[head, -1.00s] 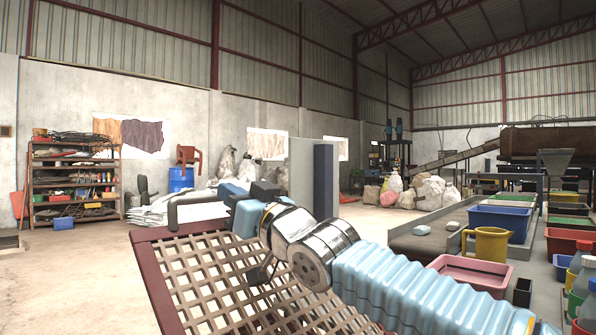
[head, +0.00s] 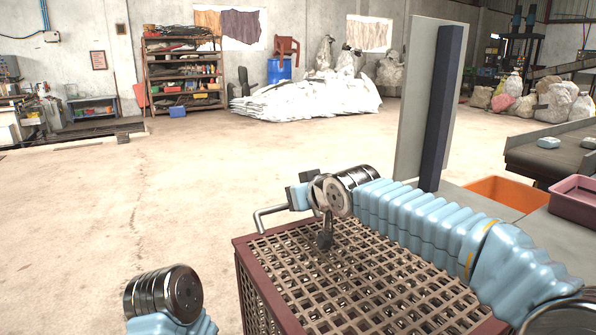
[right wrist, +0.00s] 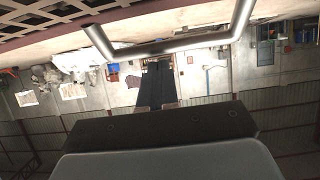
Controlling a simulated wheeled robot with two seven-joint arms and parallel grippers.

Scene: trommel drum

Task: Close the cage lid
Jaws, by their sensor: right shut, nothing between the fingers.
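The brown lattice cage lid (head: 372,268) with its dark red rim lies roughly level on top of the cage (head: 258,292). I see no clear gap at its left edge; the right part is hidden by my right arm. A bent silver handle (head: 268,212) sticks up at the far left corner and crosses the right wrist view as a bar (right wrist: 170,48). My right gripper (head: 294,197) is shut and empty beside the handle. In the right wrist view its dark fingers (right wrist: 158,66) point toward the bar; contact cannot be told. My left gripper is out of view.
A grey panel with a dark post (head: 440,110) stands behind the cage. An orange bin (head: 508,193) and a pink tray (head: 578,200) sit on the right. Open concrete floor (head: 130,190) lies to the left. Shelves (head: 183,75) and white sacks (head: 305,97) are far back.

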